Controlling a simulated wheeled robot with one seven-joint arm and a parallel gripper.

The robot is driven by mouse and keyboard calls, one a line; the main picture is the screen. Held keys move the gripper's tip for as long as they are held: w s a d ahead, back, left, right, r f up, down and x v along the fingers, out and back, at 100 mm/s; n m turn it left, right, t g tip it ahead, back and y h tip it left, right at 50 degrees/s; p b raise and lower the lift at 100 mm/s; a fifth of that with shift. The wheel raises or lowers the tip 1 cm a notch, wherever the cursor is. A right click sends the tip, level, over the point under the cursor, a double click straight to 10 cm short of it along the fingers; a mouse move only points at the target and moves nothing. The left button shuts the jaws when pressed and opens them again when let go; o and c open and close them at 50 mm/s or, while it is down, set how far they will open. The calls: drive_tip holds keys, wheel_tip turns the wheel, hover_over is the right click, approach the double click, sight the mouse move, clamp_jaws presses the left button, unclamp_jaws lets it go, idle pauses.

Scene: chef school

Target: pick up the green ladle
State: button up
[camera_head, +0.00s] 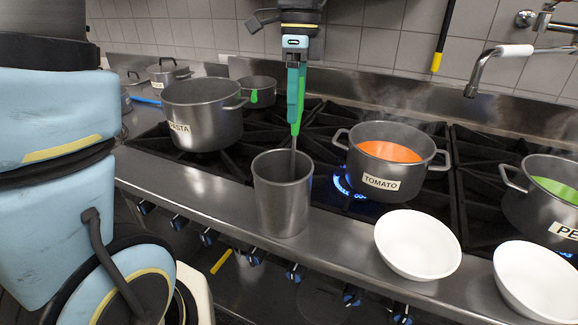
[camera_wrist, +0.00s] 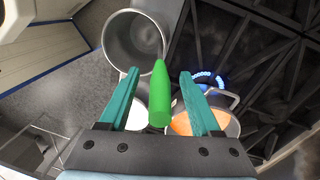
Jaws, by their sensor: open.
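The green ladle's handle (camera_head: 299,92) stands nearly upright, its dark shaft reaching down into the tall metal container (camera_head: 281,208) at the counter's front edge. Its lower end is hidden inside. My gripper (camera_head: 294,122) points down over the container, with its teal fingers alongside the green handle. In the wrist view my gripper (camera_wrist: 160,75) is open, and the green handle (camera_wrist: 160,98) shows between the two fingers with gaps on both sides. I cannot tell that either finger touches it. The container also shows at the top of the wrist view (camera_wrist: 112,42).
A pot marked PASTA (camera_head: 201,136) stands left, a TOMATO pot (camera_head: 386,182) with orange contents right, beside a blue burner flame (camera_head: 343,186). A pot with green contents (camera_head: 540,213) stands far right. White bowls (camera_head: 417,262) (camera_head: 535,294) sit in front. A tap (camera_head: 500,51) juts in.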

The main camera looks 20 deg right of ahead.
drive_tip(key=shift+c, duration=0.2)
clamp_jaws()
idle(0.4)
